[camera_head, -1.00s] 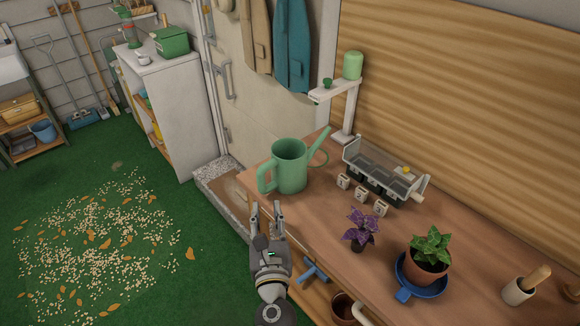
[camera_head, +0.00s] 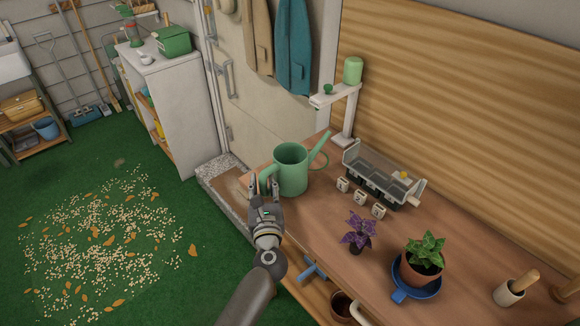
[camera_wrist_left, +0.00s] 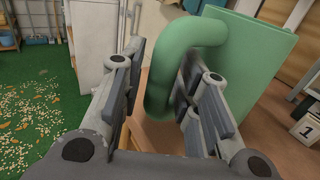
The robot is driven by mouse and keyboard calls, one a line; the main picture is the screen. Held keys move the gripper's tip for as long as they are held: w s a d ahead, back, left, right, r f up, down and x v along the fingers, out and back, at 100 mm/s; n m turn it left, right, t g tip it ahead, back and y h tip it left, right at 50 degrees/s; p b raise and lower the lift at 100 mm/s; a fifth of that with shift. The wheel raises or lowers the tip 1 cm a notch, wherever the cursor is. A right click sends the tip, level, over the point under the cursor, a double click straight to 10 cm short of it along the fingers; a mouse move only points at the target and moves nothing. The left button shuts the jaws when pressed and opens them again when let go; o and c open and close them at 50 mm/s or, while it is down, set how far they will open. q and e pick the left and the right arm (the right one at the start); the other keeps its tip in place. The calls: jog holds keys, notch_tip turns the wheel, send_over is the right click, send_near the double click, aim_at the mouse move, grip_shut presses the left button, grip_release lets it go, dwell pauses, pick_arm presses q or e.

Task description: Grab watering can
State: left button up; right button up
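The green watering can (camera_head: 291,170) stands upright on the wooden workbench (camera_head: 310,222), with its spout toward the back right and its handle toward my left gripper (camera_head: 264,186). In the left wrist view, the can's body (camera_wrist_left: 255,65) fills the upper right. Its handle (camera_wrist_left: 162,85) lies between the two fingers of my left gripper (camera_wrist_left: 150,90). The fingers are apart, with a clear gap at the left finger; the right finger is close to the handle, and I cannot tell whether it touches. My right gripper is not in view.
A grey tray (camera_head: 362,185) with small number blocks sits right of the can. A purple plant (camera_head: 358,232) and a potted green plant (camera_head: 424,258) stand nearer the front. A white stand (camera_head: 346,112) is behind. Green floor lies left.

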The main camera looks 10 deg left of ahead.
pick_arm(q)
jog(key=shift+c, duration=0.4)
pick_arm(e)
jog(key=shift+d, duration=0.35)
pick_arm(q)
grip_shut()
jog(key=shift+r, duration=0.1)
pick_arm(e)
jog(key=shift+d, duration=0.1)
